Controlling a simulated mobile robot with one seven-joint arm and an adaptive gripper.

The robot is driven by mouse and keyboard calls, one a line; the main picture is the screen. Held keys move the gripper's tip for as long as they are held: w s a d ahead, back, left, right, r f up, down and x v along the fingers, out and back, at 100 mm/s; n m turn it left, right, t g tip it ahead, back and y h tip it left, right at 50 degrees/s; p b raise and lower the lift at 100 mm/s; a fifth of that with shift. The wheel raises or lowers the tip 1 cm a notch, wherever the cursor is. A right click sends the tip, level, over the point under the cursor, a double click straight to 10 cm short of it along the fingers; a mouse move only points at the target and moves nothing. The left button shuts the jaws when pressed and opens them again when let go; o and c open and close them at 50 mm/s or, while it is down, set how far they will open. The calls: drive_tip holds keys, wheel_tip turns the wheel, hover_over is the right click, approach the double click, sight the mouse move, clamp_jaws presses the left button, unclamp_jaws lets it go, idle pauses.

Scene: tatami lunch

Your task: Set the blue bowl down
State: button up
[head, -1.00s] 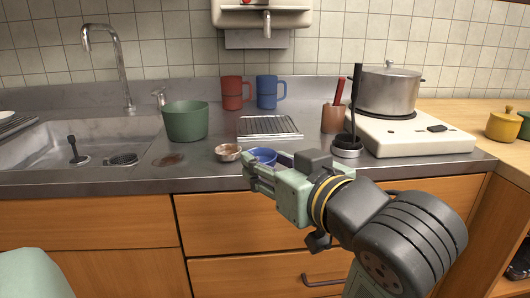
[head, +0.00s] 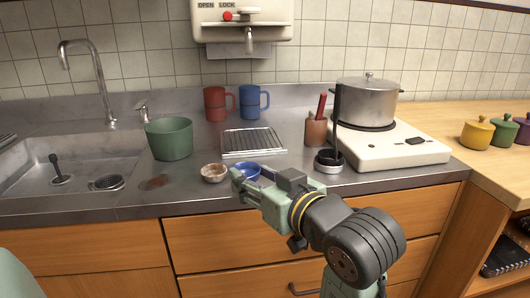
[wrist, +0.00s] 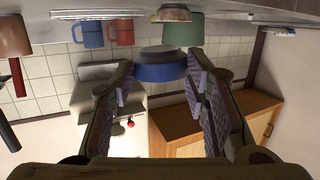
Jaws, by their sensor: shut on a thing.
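The small blue bowl (head: 249,170) is at the front part of the steel counter (head: 200,198), just right of a small grey-rimmed bowl (head: 214,173). My gripper (head: 254,178) is shut on the blue bowl and partly covers it in the head view. In the wrist view, which looks upside down, the blue bowl (wrist: 160,73) sits between the two fingertips, its base toward the counter side. I cannot tell whether its base touches the counter.
A wire rack (head: 254,142) lies behind the bowl. A green tub (head: 169,139) stands to the left by the sink (head: 60,165). A red mug (head: 215,104) and blue mug (head: 249,102) stand at the back.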

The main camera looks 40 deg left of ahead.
sight(259, 168)
drive_tip(key=w+a+p, duration=0.1)
drive_tip(key=p, duration=0.2)
drive_tip(key=w+p, duration=0.2)
drive_tip(key=p, duration=0.1)
drive_tip(key=shift+a+r, duration=0.15)
drive_tip(key=shift+a, duration=0.25)
drive_tip(key=w+a, duration=0.1)
drive_tip(key=w+f, duration=0.1)
drive_tip(key=w, duration=0.1)
drive_tip(key=w+a, duration=0.1)
drive_tip(key=shift+w+a+f, duration=0.15)
drive_tip(key=shift+w+a, duration=0.05)
drive_tip(key=shift+a, duration=0.1)
drive_tip(key=shift+w+a, duration=0.3)
drive_tip(key=shift+w, duration=0.25)
drive_tip(key=shift+w+a+f+p, duration=0.2)
drive_tip(key=shift+w+f, duration=0.15)
drive_tip(key=shift+f, duration=0.25)
drive_tip(key=shift+w+a+f+p, duration=0.1)
drive_tip(key=shift+w+a+f, duration=0.15)
drive_tip(key=shift+f, duration=0.35)
drive_tip(key=shift+d+f, duration=0.1)
drive_tip(key=shift+f, duration=0.35)
drive_tip(key=shift+f+b, duration=0.3)
drive_tip(key=shift+f, duration=0.35)
